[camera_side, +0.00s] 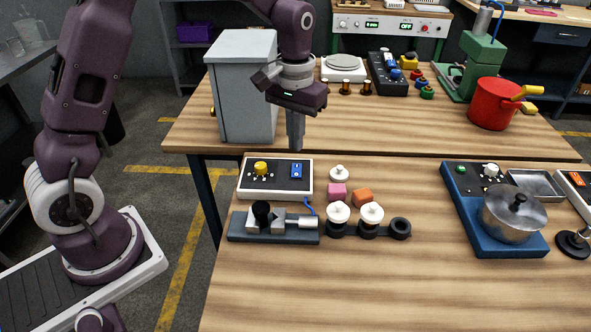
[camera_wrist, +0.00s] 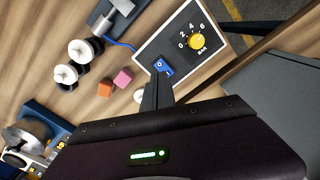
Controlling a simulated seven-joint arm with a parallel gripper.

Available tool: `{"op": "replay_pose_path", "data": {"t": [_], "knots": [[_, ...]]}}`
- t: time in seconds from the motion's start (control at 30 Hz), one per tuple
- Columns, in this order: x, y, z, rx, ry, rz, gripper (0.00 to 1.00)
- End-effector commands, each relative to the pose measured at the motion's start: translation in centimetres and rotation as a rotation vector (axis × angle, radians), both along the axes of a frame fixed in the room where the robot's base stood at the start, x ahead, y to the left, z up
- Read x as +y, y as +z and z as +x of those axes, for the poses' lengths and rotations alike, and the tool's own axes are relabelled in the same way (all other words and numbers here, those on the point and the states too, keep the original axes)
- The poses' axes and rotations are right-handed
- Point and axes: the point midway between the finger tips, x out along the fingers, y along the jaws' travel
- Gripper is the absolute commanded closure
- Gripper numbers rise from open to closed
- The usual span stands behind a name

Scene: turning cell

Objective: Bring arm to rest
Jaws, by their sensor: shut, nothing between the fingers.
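The blue switch (camera_side: 297,171) sits on the right part of a black-faced control panel (camera_side: 275,186) with a white frame. It also shows in the wrist view (camera_wrist: 164,67), partly overlapped by my fingertips. My gripper (camera_side: 296,148) is shut and empty, pointing down, with its fingertips apart from the switch and above it in the side view. In the wrist view my fingertips (camera_wrist: 157,76) appear close to the switch. The vice (camera_side: 237,227) stands in front of the panel; a black cylindrical piece (camera_side: 262,211) is at its grey jaws. Whether they clamp it is unclear.
A yellow knob (camera_side: 261,168) is left of the switch. A grey cabinet (camera_side: 243,90) stands close behind my gripper. Pink (camera_side: 337,191) and orange (camera_side: 362,197) blocks and white-topped pieces (camera_side: 338,212) lie right of the panel.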

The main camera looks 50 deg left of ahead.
Motion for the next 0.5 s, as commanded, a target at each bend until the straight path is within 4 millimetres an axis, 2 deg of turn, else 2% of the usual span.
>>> {"op": "replay_pose_path", "data": {"t": [0.07, 0.13, 0.2, 0.27, 0.3, 0.4, 0.5], "knots": [[-0.3, 2.6, -1.2, -0.039, -0.016, 0.0, 1.0], [-0.7, 6.4, -3.7, -0.102, -0.047, 0.003, 1.0], [-1.3, 10.0, -7.5, -0.173, -0.085, 0.008, 1.0], [-1.6, 12.2, -11.0, -0.234, -0.118, 0.014, 1.0], [-1.9, 13.3, -13.4, -0.274, -0.141, 0.02, 1.0], [-2.2, 14.5, -18.8, -0.364, -0.189, 0.035, 1.0], [-2.4, 14.3, -22.6, -0.432, -0.226, 0.05, 1.0]]}}
